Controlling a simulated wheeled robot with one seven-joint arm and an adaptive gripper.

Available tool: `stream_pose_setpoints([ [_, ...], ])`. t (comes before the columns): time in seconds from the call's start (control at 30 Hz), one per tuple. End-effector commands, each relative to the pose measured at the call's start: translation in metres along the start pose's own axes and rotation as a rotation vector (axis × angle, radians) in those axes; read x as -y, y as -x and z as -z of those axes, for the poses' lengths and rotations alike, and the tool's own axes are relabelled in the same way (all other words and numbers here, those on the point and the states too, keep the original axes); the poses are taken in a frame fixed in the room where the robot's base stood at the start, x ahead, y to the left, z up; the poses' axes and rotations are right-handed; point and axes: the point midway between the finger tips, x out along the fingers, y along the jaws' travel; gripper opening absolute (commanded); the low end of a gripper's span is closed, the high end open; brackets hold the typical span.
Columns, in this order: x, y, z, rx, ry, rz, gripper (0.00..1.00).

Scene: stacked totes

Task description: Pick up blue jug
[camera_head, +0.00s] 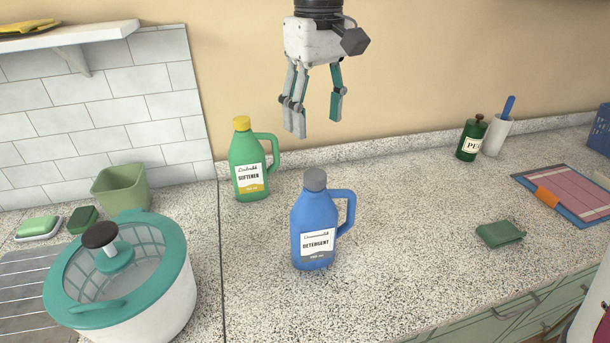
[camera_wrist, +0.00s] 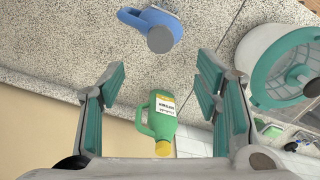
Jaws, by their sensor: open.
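The blue jug (camera_head: 315,225) stands upright on the speckled counter in the head view. It has a grey cap, a handle on its right side and a white detergent label. My gripper (camera_head: 314,128) is open and empty, hanging in the air above and behind the jug, well apart from it. In the wrist view the blue jug (camera_wrist: 148,24) lies near the top edge, beyond the fingertips. My gripper's fingers (camera_wrist: 160,80) are spread wide there, with nothing between them.
A green softener jug (camera_head: 247,170) with a yellow cap stands behind and left of the blue jug. A teal-lidded salad spinner (camera_head: 165,295) is at front left.

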Motion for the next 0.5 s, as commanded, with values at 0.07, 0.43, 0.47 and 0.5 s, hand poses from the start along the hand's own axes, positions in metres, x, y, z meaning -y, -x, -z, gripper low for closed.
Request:
stream_pose_setpoints([
  [0.07,0.0,-0.016,-0.002,0.006,-0.001,0.001,0.57],
  [0.43,0.0,-0.07,-0.001,0.001,-0.001,0.0,0.57],
  [0.47,0.0,-0.071,-0.001,0.001,-0.001,0.0,0.57],
  [0.5,0.0,-0.073,-0.001,0.001,-0.001,0.0,0.57],
])
